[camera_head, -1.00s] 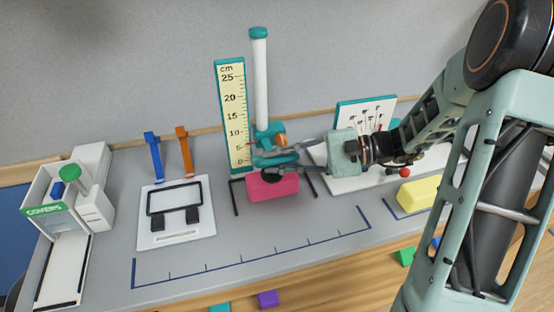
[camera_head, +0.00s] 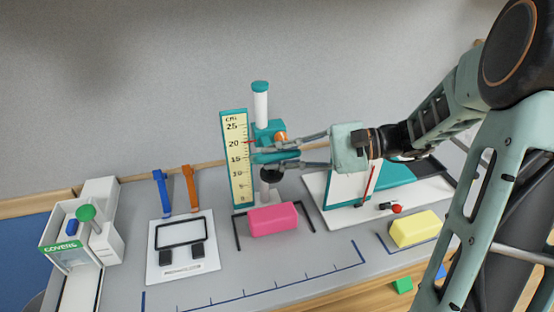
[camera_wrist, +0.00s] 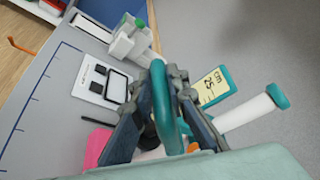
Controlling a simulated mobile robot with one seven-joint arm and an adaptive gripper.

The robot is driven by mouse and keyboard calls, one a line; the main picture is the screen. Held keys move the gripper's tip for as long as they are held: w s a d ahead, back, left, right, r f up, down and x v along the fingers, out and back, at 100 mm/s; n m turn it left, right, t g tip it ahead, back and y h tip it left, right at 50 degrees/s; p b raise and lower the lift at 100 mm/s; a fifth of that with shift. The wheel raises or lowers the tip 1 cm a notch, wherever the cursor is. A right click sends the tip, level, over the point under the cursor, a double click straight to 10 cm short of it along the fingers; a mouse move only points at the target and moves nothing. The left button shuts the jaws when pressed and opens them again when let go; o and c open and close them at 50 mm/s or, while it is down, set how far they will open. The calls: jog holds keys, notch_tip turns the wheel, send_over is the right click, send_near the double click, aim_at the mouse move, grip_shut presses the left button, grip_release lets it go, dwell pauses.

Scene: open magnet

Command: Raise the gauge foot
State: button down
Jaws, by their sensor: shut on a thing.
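The gauge has a white post (camera_head: 261,104) with a teal cap and a teal carriage (camera_head: 268,130) on it. A black round foot (camera_head: 271,175) hangs below the carriage, clear above the pink block (camera_head: 273,220). The scale (camera_head: 237,158) stands left of the post, and a red pointer lies near its 20 mark. My gripper (camera_head: 277,153) reaches in from the right and is shut on the carriage's teal handle. In the wrist view the teal handle (camera_wrist: 162,105) runs between both fingers, and the foot is mostly hidden behind them.
A white board with a teal-edged panel (camera_head: 352,182) stands right, close below my arm. A yellow block (camera_head: 414,229) lies at front right. A white plate (camera_head: 183,262) and a covers dispenser (camera_head: 66,245) stand left. The front middle of the bench is clear.

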jog(key=c, duration=1.9)
grip_release()
jog(key=v, duration=1.2)
jog(key=shift+f, duration=0.1)
